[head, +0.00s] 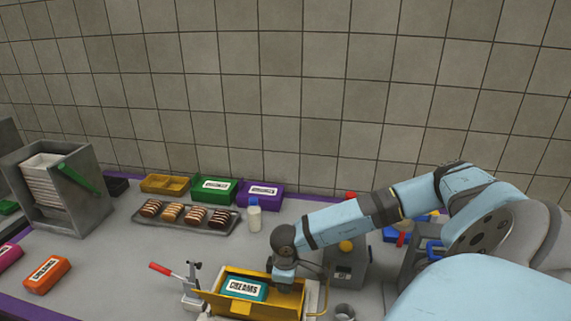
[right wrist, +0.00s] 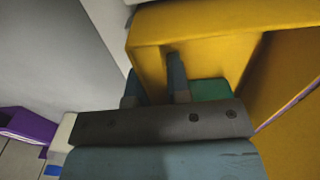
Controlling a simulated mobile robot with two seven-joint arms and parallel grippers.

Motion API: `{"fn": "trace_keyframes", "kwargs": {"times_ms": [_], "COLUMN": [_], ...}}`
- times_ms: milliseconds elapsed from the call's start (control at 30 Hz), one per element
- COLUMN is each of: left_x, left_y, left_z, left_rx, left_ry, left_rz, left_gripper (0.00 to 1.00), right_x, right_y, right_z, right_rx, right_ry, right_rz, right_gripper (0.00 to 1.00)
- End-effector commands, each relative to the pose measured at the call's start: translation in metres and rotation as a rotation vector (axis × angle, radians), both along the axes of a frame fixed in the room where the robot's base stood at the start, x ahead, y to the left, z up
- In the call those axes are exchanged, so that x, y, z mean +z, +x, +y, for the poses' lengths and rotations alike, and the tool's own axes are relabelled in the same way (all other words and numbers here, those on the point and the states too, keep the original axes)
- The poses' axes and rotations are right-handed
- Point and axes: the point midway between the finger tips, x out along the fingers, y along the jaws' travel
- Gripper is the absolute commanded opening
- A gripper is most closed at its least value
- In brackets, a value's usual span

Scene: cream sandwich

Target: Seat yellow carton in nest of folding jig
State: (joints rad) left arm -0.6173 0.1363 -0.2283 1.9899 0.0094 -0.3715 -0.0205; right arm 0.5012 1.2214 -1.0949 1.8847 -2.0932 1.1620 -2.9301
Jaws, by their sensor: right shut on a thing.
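The yellow carton (head: 262,308) stands open at the front centre in the head view, with a teal pack lettered CREAMS (head: 246,288) inside it. The jig appears to be the pale base (head: 207,317) under the carton, mostly hidden by it. A clamp with a red handle (head: 160,268) stands just left of the carton. My right gripper (head: 285,283) is at the carton's right end. In the right wrist view, its fingers (right wrist: 155,85) straddle a yellow carton wall (right wrist: 149,72) and are shut on it. Whether the carton is fully down in the nest is hidden. My left gripper is out of view.
A tray of striped pastries (head: 190,218) and a white bottle with a blue cap (head: 254,216) stand behind. Green (head: 214,190), purple (head: 260,195) and ochre (head: 165,184) boxes line the back.

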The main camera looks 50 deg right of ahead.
Motion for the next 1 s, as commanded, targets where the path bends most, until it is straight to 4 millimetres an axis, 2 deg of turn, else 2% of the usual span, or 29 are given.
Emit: {"fn": "trace_keyframes", "kwargs": {"times_ms": [600,1000], "left_x": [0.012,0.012], "left_y": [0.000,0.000], "left_z": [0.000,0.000], "left_rx": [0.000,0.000], "left_ry": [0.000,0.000], "left_rz": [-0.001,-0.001], "left_gripper": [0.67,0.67], "right_x": [0.023,0.024], "right_y": [0.000,0.000], "right_z": [0.000,0.000], "right_rx": [0.000,0.000], "right_ry": [0.000,0.000], "right_rz": [-0.001,-0.001], "right_gripper": [0.00,0.00]}}
